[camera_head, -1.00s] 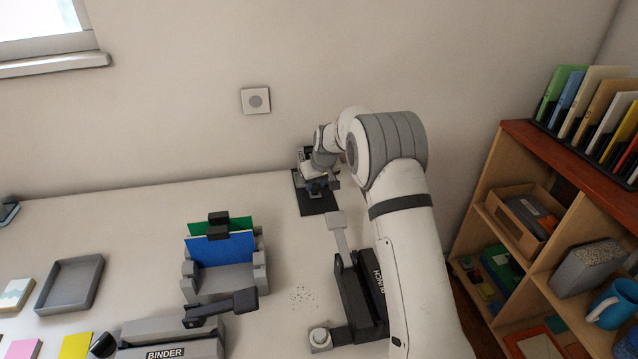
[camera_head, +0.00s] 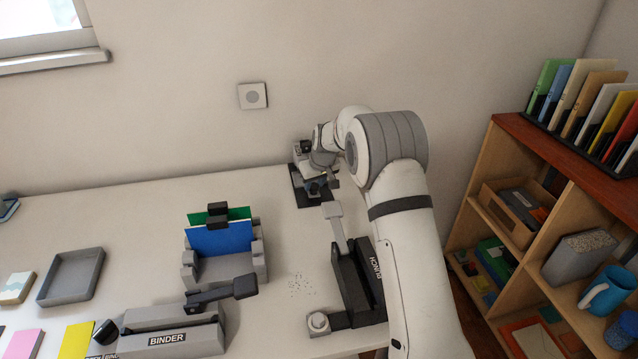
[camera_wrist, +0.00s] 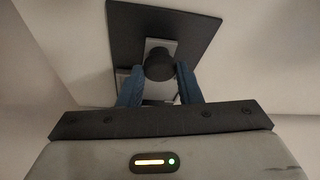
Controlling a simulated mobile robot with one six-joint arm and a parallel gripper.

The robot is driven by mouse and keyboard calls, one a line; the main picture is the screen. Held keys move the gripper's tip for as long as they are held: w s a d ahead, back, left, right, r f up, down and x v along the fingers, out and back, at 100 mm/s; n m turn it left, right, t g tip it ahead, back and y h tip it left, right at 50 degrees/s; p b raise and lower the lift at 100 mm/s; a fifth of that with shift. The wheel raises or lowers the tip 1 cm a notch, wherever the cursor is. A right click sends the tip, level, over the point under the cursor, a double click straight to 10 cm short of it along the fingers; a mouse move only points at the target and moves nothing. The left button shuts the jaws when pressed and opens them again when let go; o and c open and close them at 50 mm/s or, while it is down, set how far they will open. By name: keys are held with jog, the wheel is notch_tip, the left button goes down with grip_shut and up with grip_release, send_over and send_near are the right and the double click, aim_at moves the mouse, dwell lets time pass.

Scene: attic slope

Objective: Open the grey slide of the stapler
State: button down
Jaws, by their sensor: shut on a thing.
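The stapler (camera_head: 297,172) stands at the back of the table near the wall, on a dark base plate, partly hidden by my arm. In the wrist view its dark base plate (camera_wrist: 188,22) lies at the top. The grey slide (camera_wrist: 152,43) shows as a pale strip on it, with a round black knob (camera_wrist: 158,64) at its near end. My gripper (camera_head: 317,187) is at the stapler's front. In the wrist view the blue fingers of my gripper (camera_wrist: 159,82) are on either side of the knob and shut on it. The exact finger contact is hard to see.
A black and grey punch (camera_head: 352,285) stands close beside my arm. A grey holder (camera_head: 225,268) with green and blue sheets, a binder machine (camera_head: 170,338) and a grey tray (camera_head: 70,277) stand to the left. A wooden shelf (camera_head: 480,200) is on the right.

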jog(key=c, duration=1)
grip_release()
jog(key=shift+d, duration=0.1)
jog(key=shift+c, duration=0.2)
jog(key=shift+s, duration=0.1)
jog(key=shift+r, duration=0.1)
jog(key=v, duration=0.7)
jog(key=shift+r, duration=0.25)
jog(key=shift+s+d, duration=0.1)
jog(key=shift+s, duration=0.05)
